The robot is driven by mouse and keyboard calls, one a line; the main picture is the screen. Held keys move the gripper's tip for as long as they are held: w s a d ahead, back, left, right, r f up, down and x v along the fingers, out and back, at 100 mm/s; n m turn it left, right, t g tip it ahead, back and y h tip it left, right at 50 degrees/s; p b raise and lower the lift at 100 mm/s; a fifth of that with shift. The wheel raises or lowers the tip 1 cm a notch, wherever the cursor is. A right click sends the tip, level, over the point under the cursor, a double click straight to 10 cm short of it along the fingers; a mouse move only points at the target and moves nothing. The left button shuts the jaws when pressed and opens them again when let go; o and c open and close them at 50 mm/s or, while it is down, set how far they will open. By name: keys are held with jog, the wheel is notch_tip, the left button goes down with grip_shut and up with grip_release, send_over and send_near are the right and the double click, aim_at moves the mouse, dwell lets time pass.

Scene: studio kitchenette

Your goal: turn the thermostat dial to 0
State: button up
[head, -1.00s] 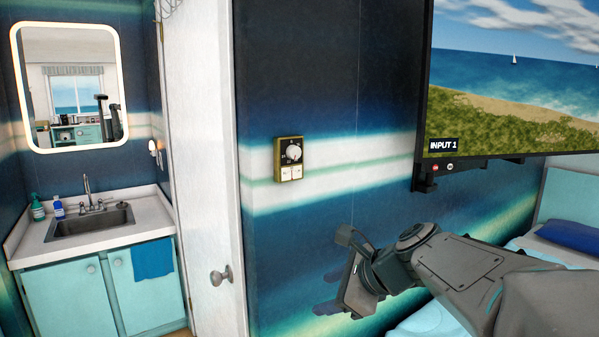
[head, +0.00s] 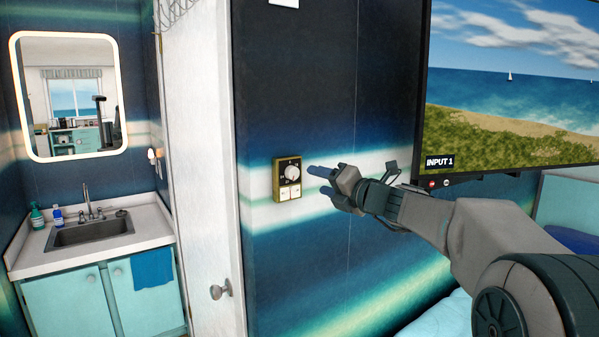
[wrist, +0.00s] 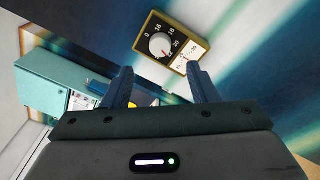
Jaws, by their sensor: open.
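The thermostat (head: 287,179) is a gold-framed box with a dark face on the blue and white striped wall. Its round white dial (head: 291,173) sits in the middle of the face, above two small white panels. In the wrist view the thermostat frame (wrist: 145,31) and the dial (wrist: 163,46) appear tilted, with numbers such as 0, 16 and 20 around the dial. Where the dial points is too small to tell surely. My gripper (head: 311,179) is just right of the thermostat, apart from it. In the wrist view its two fingers (wrist: 160,82) are spread with nothing between them.
A television (head: 515,90) hangs on the wall to the right, above and behind my arm. A white door (head: 200,170) with a knob (head: 221,291) stands left of the thermostat. Further left is a sink (head: 92,232) on a counter. The wall around the thermostat is clear.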

aim_at(295, 173)
jog(key=p+x, duration=0.1)
jog(key=x, duration=0.7)
jog(key=shift+w+a+p, duration=0.1)
jog(key=shift+a+p, duration=0.05)
jog(key=shift+p, duration=0.25)
jog(key=c, duration=1)
